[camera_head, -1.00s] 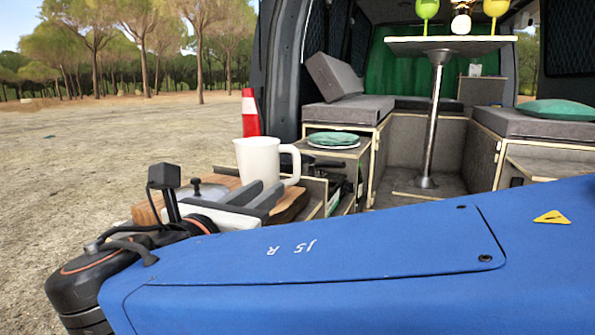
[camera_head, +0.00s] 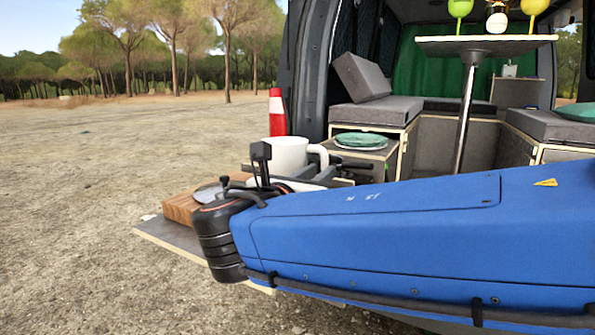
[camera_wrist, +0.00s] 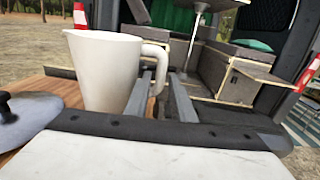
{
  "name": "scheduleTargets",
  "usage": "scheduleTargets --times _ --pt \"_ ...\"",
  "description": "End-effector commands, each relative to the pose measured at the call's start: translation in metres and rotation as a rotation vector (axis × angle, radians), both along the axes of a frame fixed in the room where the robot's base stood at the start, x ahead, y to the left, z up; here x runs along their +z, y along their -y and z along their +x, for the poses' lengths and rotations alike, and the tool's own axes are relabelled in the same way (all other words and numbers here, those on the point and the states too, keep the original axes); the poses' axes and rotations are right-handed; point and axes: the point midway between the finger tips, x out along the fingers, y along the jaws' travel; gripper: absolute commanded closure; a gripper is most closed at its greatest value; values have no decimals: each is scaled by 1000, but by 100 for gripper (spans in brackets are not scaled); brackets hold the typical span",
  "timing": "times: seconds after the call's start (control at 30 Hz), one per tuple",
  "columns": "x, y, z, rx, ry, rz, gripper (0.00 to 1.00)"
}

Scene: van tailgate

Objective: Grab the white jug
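The white jug (camera_head: 287,153) stands upright on the tailgate's pull-out surface, partly hidden behind my arm. In the wrist view the jug (camera_wrist: 103,72) fills the left centre, with its handle (camera_wrist: 158,50) pointing right. My gripper (camera_wrist: 161,76) is open, its two grey fingers reaching forward at the handle, one on each side of the handle's lower part in the picture. I cannot tell whether they touch it. In the head view my gripper (camera_head: 327,174) is at the jug's handle side, partly hidden by my wrist.
A wooden board (camera_head: 182,207) lies left of the jug, with a pan lid (camera_wrist: 27,118) on it. A green plate (camera_head: 360,140) sits on a cabinet to the right. A table (camera_head: 485,40) with glasses stands inside the van. A red-and-white post (camera_head: 277,115) stands behind.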

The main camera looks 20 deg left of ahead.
Motion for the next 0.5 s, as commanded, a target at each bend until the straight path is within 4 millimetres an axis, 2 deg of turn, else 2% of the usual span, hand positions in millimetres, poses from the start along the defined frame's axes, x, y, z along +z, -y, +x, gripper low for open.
scheduleTargets --times 0.2,0.47,0.5 --pt "-2 3 29 -2 -2 0 78" --pt "-2 2 34 0 -1 0 78" --pt "-2 2 34 0 -1 0 80"
